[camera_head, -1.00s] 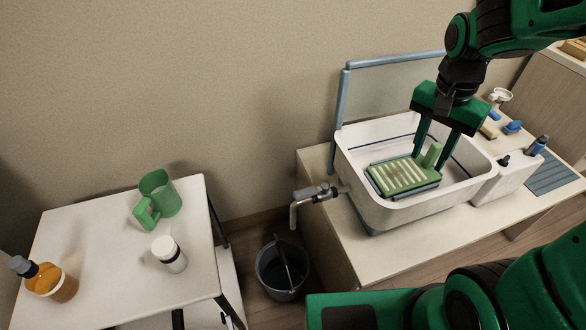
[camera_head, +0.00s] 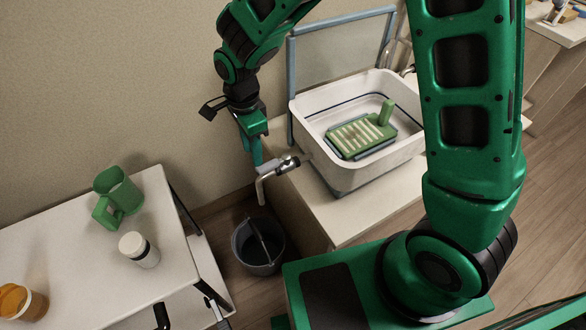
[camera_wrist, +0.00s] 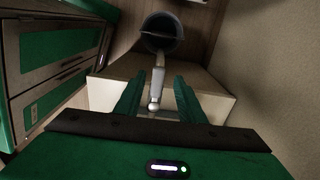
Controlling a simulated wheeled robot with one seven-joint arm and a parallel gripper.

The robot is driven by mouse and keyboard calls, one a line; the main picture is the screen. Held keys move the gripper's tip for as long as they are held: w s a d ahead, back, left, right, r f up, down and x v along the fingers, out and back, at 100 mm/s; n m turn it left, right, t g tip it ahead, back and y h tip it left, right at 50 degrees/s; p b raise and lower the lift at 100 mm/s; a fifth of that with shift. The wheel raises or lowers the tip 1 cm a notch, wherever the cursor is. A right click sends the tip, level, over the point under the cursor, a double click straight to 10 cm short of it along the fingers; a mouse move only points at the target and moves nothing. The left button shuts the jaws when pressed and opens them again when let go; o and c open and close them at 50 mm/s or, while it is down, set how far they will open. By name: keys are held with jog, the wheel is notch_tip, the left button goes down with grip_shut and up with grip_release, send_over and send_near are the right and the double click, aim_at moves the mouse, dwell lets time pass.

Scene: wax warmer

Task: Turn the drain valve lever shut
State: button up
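The drain valve (camera_head: 285,165) sticks out from the left side of the white basin (camera_head: 335,180), with a grey body and a spout (camera_head: 261,190) bent downward. My gripper (camera_head: 256,160) points down at the valve, just above and behind it. In the wrist view, my gripper (camera_wrist: 155,84) is open, its two green fingers apart on either side of the pale metal valve part (camera_wrist: 157,85). I cannot tell whether that part is the lever or the spout, nor whether the fingers touch it. The lever's own position is too small to make out.
A dark bucket (camera_head: 258,246) stands on the floor below the spout. The basin holds a green slatted rack (camera_head: 360,136). A white table (camera_head: 75,250) at left bears a green jug (camera_head: 118,188), a white-capped jar (camera_head: 139,249) and an amber jar (camera_head: 22,302).

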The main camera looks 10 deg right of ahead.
aim_at(256, 169)
jog(key=shift+f, duration=3.55)
jog(key=shift+f, duration=0.3)
grip_shut()
jog(key=s+d+n, duration=0.3)
jog(key=d+n, duration=0.3)
jog(key=n, duration=0.2)
jog(key=s+d+n, duration=0.3)
jog(key=d+n, duration=0.3)
jog(key=n, duration=0.3)
jog(key=shift+s+d, duration=0.15)
jog(key=shift+s, duration=0.15)
jog(key=shift+c, duration=0.2)
grip_release()
